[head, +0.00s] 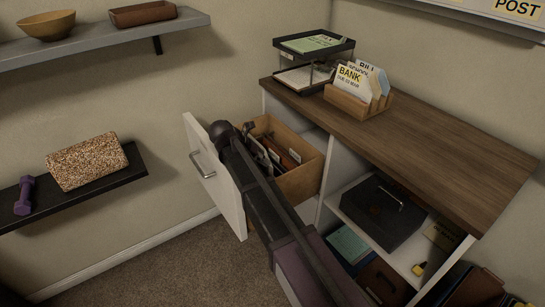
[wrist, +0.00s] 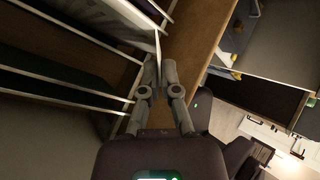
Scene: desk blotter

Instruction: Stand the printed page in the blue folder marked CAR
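My gripper (wrist: 159,66) shows in the wrist view with its fingers close together on a thin white sheet, which I take for the printed page (wrist: 158,45). The page is seen nearly edge-on, so its print cannot be read. In the head view my arm reaches over the open drawer (head: 309,171), and the gripper is hard to make out among the drawer's contents. Dark folders with pale rails (wrist: 65,82) hang to the left of the gripper in the wrist view. No CAR mark is readable, and I cannot tell which folder is blue.
The drawer front (head: 213,180) stands out from the white cabinet. On the wooden top (head: 430,140) are a card rack (head: 349,103) with a BANK card and a black tray stack (head: 313,44). A dark box (head: 383,212) sits on the shelf below. The top's right half is clear.

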